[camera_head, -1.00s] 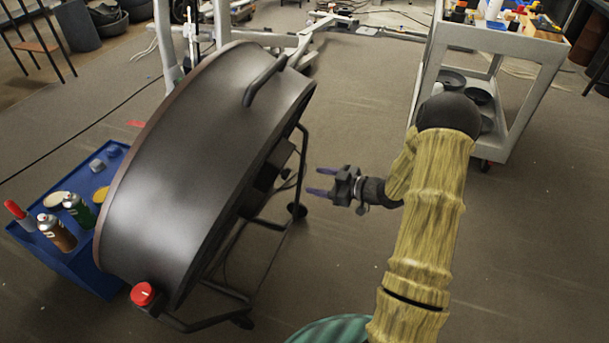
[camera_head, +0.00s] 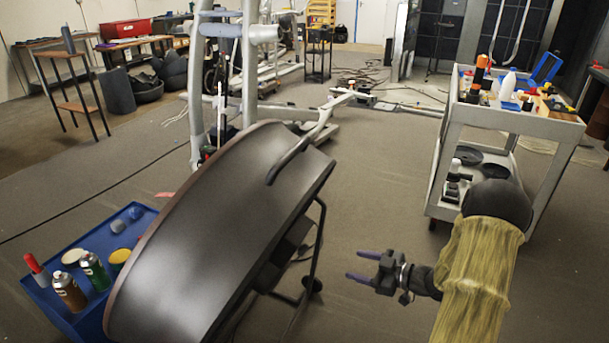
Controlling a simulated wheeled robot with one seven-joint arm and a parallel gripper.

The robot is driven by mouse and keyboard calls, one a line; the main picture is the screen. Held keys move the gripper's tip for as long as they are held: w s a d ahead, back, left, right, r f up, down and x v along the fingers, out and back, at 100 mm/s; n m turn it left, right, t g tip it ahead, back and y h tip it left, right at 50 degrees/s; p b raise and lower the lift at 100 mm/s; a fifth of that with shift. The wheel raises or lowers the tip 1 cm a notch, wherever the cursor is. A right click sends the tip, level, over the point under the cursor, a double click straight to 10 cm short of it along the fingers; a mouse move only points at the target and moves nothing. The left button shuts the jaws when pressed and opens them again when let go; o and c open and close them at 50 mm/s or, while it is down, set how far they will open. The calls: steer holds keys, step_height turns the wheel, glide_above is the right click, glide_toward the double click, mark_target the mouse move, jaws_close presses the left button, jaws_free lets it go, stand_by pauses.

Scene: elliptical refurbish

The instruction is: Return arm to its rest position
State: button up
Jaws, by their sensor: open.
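My gripper (camera_head: 366,267) is at the lower right of the head view, pointing left, with its two purple fingers apart and nothing between them. My arm (camera_head: 477,275), in a yellow sleeve with a dark joint, comes up from the bottom edge and bends toward the gripper. The gripper hangs over bare floor, to the right of a large dark drum fan (camera_head: 215,230), with a visible gap between them in the picture. The lower part of my arm is out of the frame.
A blue cart (camera_head: 75,318) with spray cans stands left of the fan. A white trolley (camera_head: 510,122) with bottles and tools stands behind my arm at right. A grey metal frame (camera_head: 250,80) stands behind the fan. Floor (camera_head: 385,180) between fan and trolley is clear.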

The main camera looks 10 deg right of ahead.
step_height(320, 180, up, 5)
steer(key=w+a+m+g+h, duration=0.1)
steer(key=w+a+m+h, duration=0.1)
steer(key=m+h, duration=0.5)
steer(key=s+a+r+m+g+h+p, duration=0.1)
steer(key=s+a+r+m+g+h, duration=0.3)
steer(key=s, duration=0.6)
steer(key=s+a+r+g, duration=0.25)
steer(key=s+a, duration=0.35)
steer(key=s, duration=0.4)
steer(key=w+p+v, duration=0.3)
steer(key=p+v, duration=1)
steer(key=p, duration=0.1)
steer(key=w+r+p+v, duration=0.1)
steer(key=w+p+v, duration=0.2)
steer(key=p+v, duration=1)
steer(key=shift+r+p, duration=0.3)
steer(key=shift+p, duration=0.35)
